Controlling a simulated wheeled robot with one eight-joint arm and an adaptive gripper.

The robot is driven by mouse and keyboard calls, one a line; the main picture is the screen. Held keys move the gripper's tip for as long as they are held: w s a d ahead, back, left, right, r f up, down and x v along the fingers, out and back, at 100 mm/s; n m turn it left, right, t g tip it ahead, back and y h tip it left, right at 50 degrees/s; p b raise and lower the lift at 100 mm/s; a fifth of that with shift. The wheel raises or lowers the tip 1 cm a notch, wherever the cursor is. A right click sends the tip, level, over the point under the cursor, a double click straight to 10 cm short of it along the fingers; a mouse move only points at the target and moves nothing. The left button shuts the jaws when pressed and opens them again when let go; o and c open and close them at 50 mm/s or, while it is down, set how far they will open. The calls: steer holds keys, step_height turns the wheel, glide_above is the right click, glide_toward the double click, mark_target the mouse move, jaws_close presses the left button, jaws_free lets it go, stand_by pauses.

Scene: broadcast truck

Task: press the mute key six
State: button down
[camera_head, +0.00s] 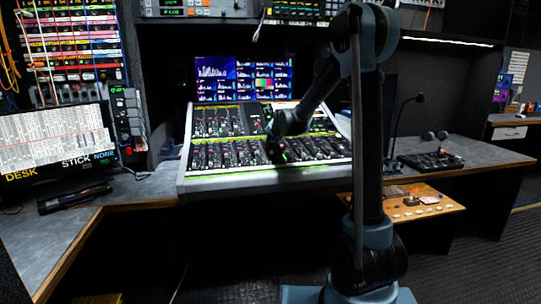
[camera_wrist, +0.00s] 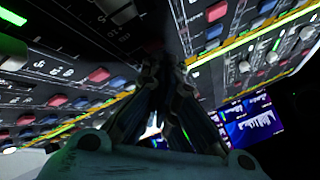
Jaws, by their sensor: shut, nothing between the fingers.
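The mixing console (camera_head: 230,183) stands on the desk in the middle of the head view, with rows of keys, knobs and faders. My gripper (camera_head: 276,152) is over its lower bank, right of the console's middle. In the wrist view my gripper (camera_wrist: 168,62) is shut and empty, its fingertips close to the dark panel. Red keys (camera_wrist: 98,75) and blue keys (camera_wrist: 82,102) lie around the fingertips. Which key is mute key six cannot be read. The fingers hide the panel directly beneath them, and whether they touch it cannot be told.
A screen (camera_head: 243,78) stands behind the console. A gooseneck microphone (camera_head: 406,112) rises to its right, near a small black control box (camera_head: 430,160). A wooden panel with knobs (camera_head: 418,202) sits lower right. A text monitor (camera_head: 52,140) and a dark device (camera_head: 74,198) are at left.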

steer(key=shift+f, duration=0.3)
stand_by(0.4)
steer(key=shift+r, duration=0.9)
steer(key=shift+s+r, duration=0.1)
steer(key=shift+s+d+r, duration=0.1)
steer(key=shift+s+r, duration=0.1)
steer(key=shift+r, duration=1.25)
steer(key=shift+s+d+r, duration=0.1)
steer(key=shift+s+r, duration=0.1)
steer(key=shift+r, duration=1.25)
